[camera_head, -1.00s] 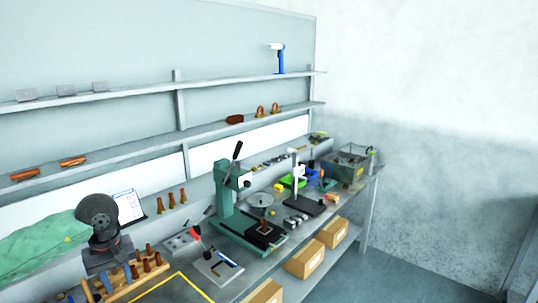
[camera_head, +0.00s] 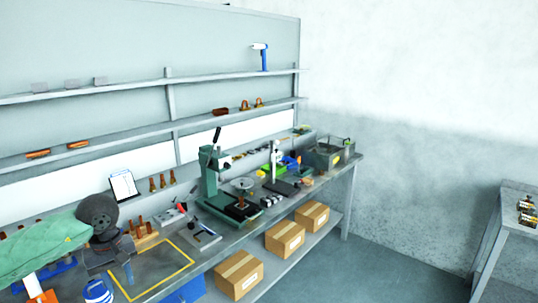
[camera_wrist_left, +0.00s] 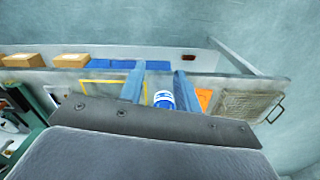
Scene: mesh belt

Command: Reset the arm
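My left arm, in a green sleeve (camera_head: 40,245), comes in from the left in the head view. It ends in a dark round wrist (camera_head: 99,211). My left gripper (camera_head: 120,277) hangs over the near part of the workbench, close to the yellow outlined area. In the left wrist view its two grey-blue fingers (camera_wrist_left: 159,72) stand well apart, with nothing held between them. A blue and white object (camera_wrist_left: 163,100) shows beyond them; it appears on the bench in the head view (camera_head: 98,292). My right gripper is not in view.
The bench carries a yellow outline (camera_head: 186,252), a wooden peg rack (camera_head: 147,239), a green press (camera_head: 209,175) and a grey bin (camera_head: 322,156). Cardboard boxes (camera_head: 285,239) sit on the lower shelf. Another table (camera_head: 515,196) stands at the right, with open floor between.

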